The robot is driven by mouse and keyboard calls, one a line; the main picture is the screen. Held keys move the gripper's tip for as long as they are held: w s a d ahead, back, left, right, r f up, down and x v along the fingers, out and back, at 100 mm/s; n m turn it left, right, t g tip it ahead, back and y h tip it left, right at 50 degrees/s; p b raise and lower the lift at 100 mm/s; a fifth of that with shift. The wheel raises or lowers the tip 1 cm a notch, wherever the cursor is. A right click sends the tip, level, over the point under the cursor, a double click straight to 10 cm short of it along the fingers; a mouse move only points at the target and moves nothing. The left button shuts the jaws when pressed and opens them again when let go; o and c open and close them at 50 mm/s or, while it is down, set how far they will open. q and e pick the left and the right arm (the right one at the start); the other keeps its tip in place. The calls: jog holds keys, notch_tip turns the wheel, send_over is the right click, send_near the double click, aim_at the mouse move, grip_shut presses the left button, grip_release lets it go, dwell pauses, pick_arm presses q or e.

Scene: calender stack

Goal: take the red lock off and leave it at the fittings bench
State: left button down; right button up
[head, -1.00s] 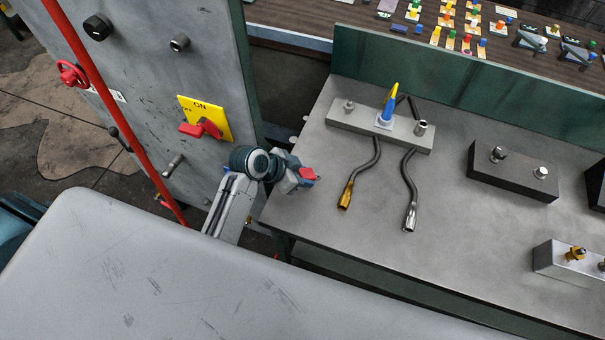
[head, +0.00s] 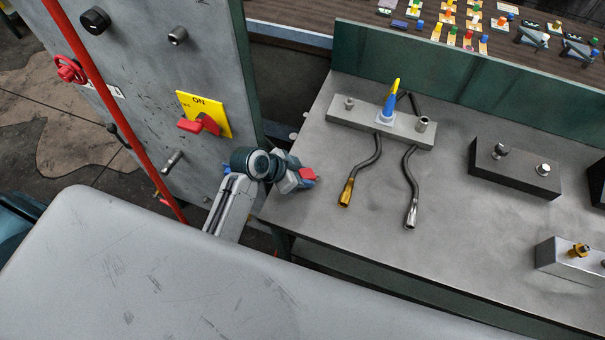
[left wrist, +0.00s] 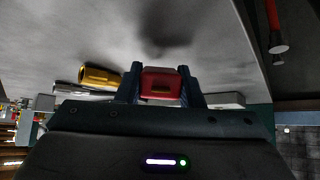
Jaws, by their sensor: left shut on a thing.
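The red lock (left wrist: 162,84) is between the two fingers of my left gripper (left wrist: 162,88) in the left wrist view, and the fingers are shut on it. In the head view the red lock (head: 308,174) shows at the tip of my left gripper (head: 303,177), over the left edge of the grey fittings bench (head: 300,211). I cannot tell whether the lock touches the bench top. The grey panel at left carries a red switch handle (head: 199,125) on a yellow ON plate (head: 218,107). My right gripper is out of view.
On the bench, a grey block (head: 345,113) holds a blue and yellow fitting (head: 390,103), with two hoses in front, one gold-tipped (head: 346,194) and one silver-tipped (head: 411,216). A dark block (head: 515,172) stands further right. Bench top between them is clear. A red pole (head: 95,81) stands at left.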

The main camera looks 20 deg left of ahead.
pick_arm(q)
jog(key=shift+f, duration=0.2)
jog(key=c, duration=0.9)
grip_release()
jog(key=o, duration=0.3)
jog(key=shift+p+v, duration=2.2)
jog(key=shift+v, duration=0.4)
jog(key=shift+p+v, duration=0.75)
jog(key=shift+v, duration=0.2)
jog(key=shift+s, duration=0.1)
